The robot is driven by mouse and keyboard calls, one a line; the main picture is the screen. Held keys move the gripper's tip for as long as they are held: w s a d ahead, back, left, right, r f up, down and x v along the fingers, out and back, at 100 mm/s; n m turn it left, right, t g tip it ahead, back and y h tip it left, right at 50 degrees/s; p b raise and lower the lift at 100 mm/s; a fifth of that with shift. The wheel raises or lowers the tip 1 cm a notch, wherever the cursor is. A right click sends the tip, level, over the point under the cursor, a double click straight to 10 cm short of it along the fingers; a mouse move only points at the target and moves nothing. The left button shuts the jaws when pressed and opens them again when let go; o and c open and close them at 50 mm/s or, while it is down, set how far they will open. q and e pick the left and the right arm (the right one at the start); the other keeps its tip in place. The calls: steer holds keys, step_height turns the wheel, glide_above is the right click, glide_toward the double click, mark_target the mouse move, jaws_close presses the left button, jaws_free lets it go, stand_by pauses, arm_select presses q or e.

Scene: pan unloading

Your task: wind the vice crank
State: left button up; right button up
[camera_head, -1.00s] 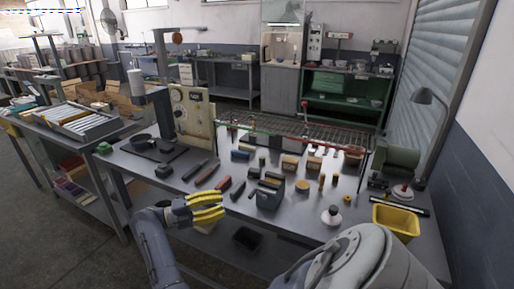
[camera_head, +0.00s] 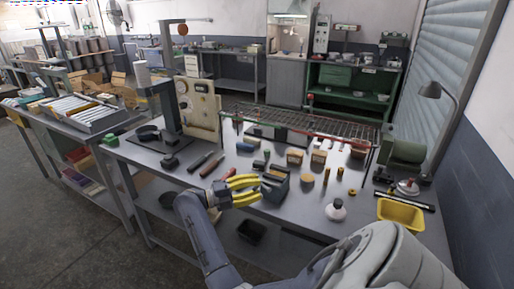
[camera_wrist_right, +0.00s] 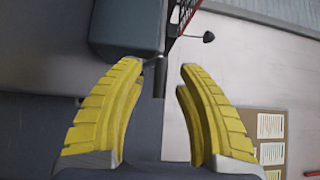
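The vice (camera_head: 277,190) is a dark grey-blue block on the front part of the metal bench. In the right wrist view its blue-grey body (camera_wrist_right: 127,24) fills the top, and a short dark bar, seemingly the crank (camera_wrist_right: 160,76), hangs by its edge. My right gripper (camera_head: 259,187) has yellow ribbed fingers and points right, close to the vice's left side. In the wrist view the gripper (camera_wrist_right: 160,70) is open, with the bar between its fingertips; I cannot tell whether they touch it. My left gripper is not in view.
Two dark-handled tools (camera_head: 205,163) lie left of the gripper. Small blocks, including a wooden one (camera_head: 295,157), lie behind the vice. A wire rack (camera_head: 300,121) lines the back.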

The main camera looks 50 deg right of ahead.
steer(key=shift+o, duration=0.2)
jaws_close()
stand_by(0.4)
